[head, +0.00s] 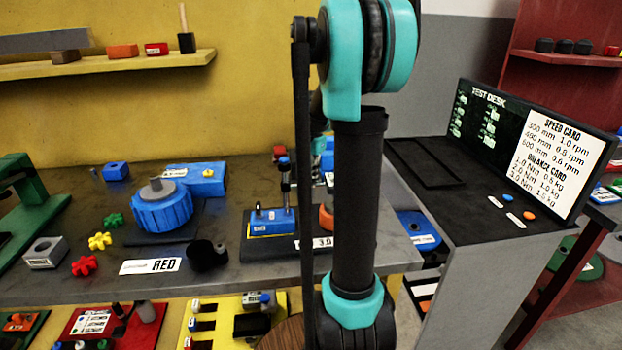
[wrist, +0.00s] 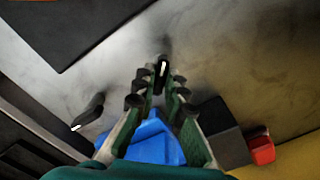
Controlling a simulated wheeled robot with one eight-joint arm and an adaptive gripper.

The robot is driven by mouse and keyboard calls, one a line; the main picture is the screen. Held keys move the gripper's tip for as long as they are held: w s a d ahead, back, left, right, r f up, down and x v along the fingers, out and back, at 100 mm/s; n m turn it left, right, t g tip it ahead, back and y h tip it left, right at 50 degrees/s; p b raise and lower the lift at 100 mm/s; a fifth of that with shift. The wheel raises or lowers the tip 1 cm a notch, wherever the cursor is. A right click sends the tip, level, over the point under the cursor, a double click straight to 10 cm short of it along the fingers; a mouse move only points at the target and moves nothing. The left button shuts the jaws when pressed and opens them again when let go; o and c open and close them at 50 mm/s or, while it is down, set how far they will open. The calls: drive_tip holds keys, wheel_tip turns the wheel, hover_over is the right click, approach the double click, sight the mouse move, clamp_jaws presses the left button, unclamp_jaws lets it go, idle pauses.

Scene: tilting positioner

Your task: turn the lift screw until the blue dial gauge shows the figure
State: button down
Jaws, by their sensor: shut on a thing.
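In the wrist view my gripper (wrist: 161,82) is shut, its fingertips around a small black piece with a white mark (wrist: 162,69). I cannot tell whether this is the lift screw. A blue body (wrist: 148,138) shows between the fingers, nearer the camera. In the head view my arm hides my gripper. A blue block (head: 271,217) with a dark post (head: 286,185) stands on a dark base on the bench, just left of my arm. The base has a label, partly hidden, ending in "3.0". No blue dial gauge face or reading can be made out.
The test desk (head: 470,190) stands right. The wrist view shows a second black piece (wrist: 88,109) and a red block (wrist: 261,149).

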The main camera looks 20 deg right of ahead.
drive_tip(key=c, duration=1.6)
unclamp_jaws()
wheel_tip(320, 180, up, 12)
drive_tip(key=shift+r, duration=0.1)
